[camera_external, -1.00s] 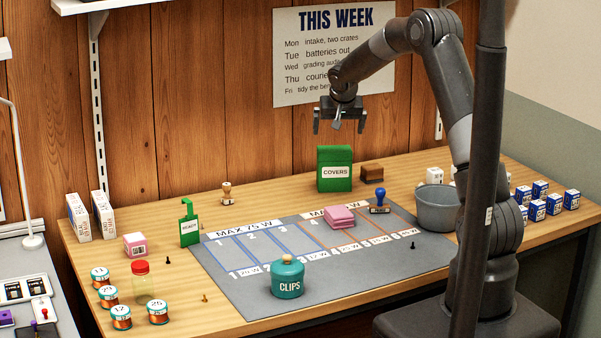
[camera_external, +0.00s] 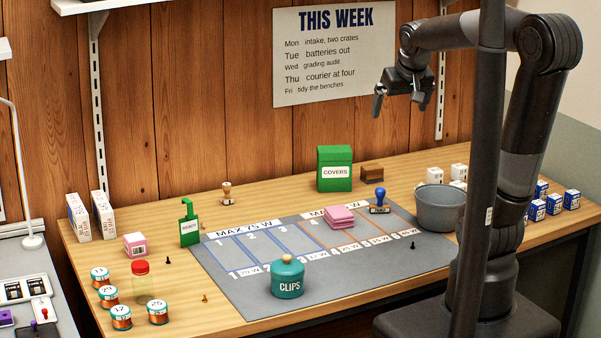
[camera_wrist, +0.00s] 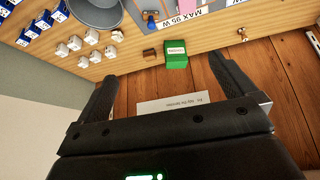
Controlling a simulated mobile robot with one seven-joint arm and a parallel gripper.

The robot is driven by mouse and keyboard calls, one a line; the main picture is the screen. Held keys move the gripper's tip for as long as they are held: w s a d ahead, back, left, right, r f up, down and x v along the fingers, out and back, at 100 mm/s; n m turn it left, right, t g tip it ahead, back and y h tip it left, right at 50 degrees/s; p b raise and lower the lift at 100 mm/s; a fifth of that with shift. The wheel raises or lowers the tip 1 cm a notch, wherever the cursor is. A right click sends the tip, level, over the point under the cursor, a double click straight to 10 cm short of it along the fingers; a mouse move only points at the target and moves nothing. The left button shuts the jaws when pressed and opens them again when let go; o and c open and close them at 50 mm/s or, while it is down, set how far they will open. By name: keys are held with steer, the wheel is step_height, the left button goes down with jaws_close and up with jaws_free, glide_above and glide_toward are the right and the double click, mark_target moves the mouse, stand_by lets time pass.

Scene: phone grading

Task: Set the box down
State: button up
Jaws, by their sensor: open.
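A green box labelled COVERS (camera_external: 334,184) stands upright at the back of the bench, behind the grey mat (camera_external: 300,246). The green box also shows in the wrist view (camera_wrist: 177,60), top centre, beyond my fingers. My gripper (camera_external: 398,98) is open and empty, high above the bench and to the right of the green box, in front of the wall. In the wrist view its two fingers (camera_wrist: 165,75) are wide apart with nothing between them.
A brown block (camera_external: 372,173) sits right beside the green box. A blue stamp (camera_external: 380,201), pink stack (camera_external: 339,217), grey bucket (camera_external: 440,208) and teal CLIPS jar (camera_external: 287,279) stand nearby. Small white and blue boxes (camera_external: 537,210) line the right. Bench left of the green box is fairly clear.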

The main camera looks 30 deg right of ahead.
steer(key=s+a+f+n+y, duration=0.1)
steer(key=s+a+f, duration=0.1)
steer(key=s, duration=1.1)
steer(key=shift+f+n, duration=0.3)
steer(key=shift+f, duration=0.1)
steer(key=shift+w, duration=0.1)
steer(key=shift+c, duration=0.2)
